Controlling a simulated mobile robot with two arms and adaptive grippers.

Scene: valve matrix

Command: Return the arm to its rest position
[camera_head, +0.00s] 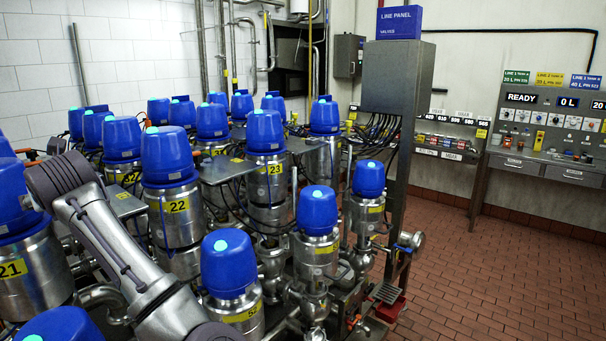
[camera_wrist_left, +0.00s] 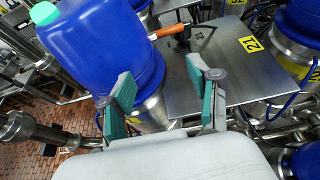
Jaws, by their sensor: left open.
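My left arm (camera_head: 125,250) crosses the lower left of the head view, in front of the blue-capped valves. Its gripper does not show there. In the left wrist view my left gripper (camera_wrist_left: 160,82) is open, its two teal-padded fingers apart with nothing held between them. A large blue valve cap (camera_wrist_left: 105,45) on a steel body is close beyond the left finger; I cannot tell whether they touch. An orange-handled lever (camera_wrist_left: 168,32) is on the plate. My right gripper is not in view.
Valves tagged 22 (camera_head: 176,207) and 23 (camera_head: 272,170) stand close beside my arm. Pipes and cables run between the valves. A steel cabinet (camera_head: 397,80) and a control console (camera_head: 545,130) stand to the right. The brick-red floor (camera_head: 490,275) there is clear.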

